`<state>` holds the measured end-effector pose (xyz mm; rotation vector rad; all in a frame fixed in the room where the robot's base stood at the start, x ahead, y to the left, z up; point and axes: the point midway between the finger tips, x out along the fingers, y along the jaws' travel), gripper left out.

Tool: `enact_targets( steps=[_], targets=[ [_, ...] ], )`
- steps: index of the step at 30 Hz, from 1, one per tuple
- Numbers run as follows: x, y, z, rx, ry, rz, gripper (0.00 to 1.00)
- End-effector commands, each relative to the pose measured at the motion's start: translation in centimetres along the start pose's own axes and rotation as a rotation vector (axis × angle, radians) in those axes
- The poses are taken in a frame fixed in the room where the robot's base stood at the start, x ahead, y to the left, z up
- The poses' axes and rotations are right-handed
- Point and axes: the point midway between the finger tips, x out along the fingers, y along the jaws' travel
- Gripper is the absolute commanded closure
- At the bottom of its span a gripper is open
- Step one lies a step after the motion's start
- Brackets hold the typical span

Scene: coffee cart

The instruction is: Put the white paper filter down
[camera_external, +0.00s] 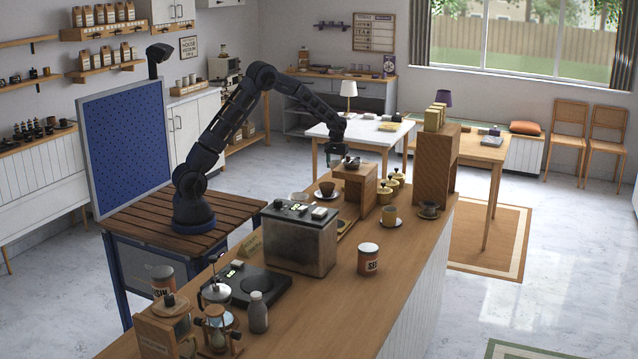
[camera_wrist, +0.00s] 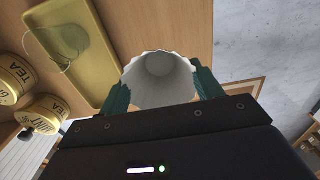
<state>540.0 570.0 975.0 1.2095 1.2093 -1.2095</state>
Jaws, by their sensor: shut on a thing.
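The white paper filter (camera_wrist: 160,82) shows in the wrist view as a fluted white cup with its open mouth towards the camera. My gripper (camera_wrist: 162,90) is shut on it, with one green finger on each side. In the external view my gripper (camera_external: 335,152) is at the far part of the long counter, just above and left of a small wooden stand (camera_external: 355,188) with a dark dish (camera_external: 351,163) on it. The filter is too small or hidden to make out there. Whether it touches anything below cannot be told.
A yellow tray (camera_wrist: 112,101) holding a clear item lies left of the filter in the wrist view, with tea tins (camera_wrist: 17,78) beyond.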

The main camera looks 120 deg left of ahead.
Motion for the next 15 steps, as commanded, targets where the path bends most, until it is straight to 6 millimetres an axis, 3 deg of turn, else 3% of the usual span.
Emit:
enact_targets(
  steps=[10, 15],
  targets=[
    [3.8, -0.1, 0.0, -0.001, -0.002, -0.001, 0.56],
    [4.3, 0.0, 0.0, 0.0, 0.001, 0.001, 0.56]
  ],
)
